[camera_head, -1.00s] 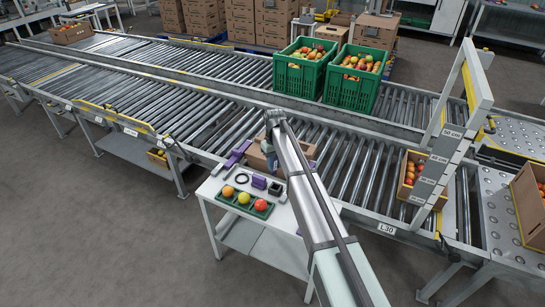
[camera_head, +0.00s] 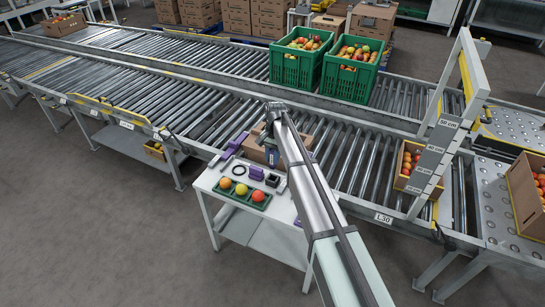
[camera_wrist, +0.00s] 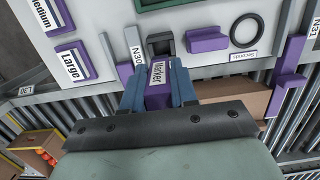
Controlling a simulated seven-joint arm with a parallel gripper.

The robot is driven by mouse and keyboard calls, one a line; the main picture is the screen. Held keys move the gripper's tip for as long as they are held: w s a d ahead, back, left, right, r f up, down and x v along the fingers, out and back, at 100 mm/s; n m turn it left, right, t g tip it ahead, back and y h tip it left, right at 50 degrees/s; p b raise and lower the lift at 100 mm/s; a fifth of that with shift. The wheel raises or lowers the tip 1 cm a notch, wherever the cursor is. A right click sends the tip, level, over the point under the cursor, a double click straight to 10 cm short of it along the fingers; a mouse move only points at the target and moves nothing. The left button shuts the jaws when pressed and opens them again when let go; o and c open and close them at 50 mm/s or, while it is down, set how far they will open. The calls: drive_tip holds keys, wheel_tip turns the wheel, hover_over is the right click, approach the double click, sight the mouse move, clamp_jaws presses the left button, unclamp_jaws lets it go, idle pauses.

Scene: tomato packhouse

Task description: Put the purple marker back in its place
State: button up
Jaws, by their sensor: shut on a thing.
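The purple marker (camera_wrist: 158,92), with a white label reading "Marker", is held between the blue fingers of my gripper (camera_wrist: 160,85). My gripper is shut on it. In the wrist view, a small black square holder (camera_wrist: 160,43) sits on the white table just beyond the marker's end. In the head view my gripper (camera_head: 271,156) is at the table's back edge, by the cardboard box. The marker is too small to make out clearly there.
The white table (camera_head: 208,184) carries a tray of three fruits (camera_head: 241,193), a black ring (camera_wrist: 246,30), a purple block (camera_wrist: 207,39) and a long purple bracket (camera_wrist: 288,82).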

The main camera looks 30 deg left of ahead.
sight(272, 167)
drive_tip(key=shift+f, duration=0.15)
drive_tip(key=shift+f, duration=2.45)
drive_tip(key=shift+f, duration=1.8)
drive_tip(key=o, duration=1.1)
drive_tip(key=shift+c, duration=0.2)
drive_tip(key=shift+c, duration=0.5)
drive_tip(key=shift+c, duration=1.1)
drive_tip(key=shift+r, duration=0.1)
drive_tip(key=shift+r, duration=3.45)
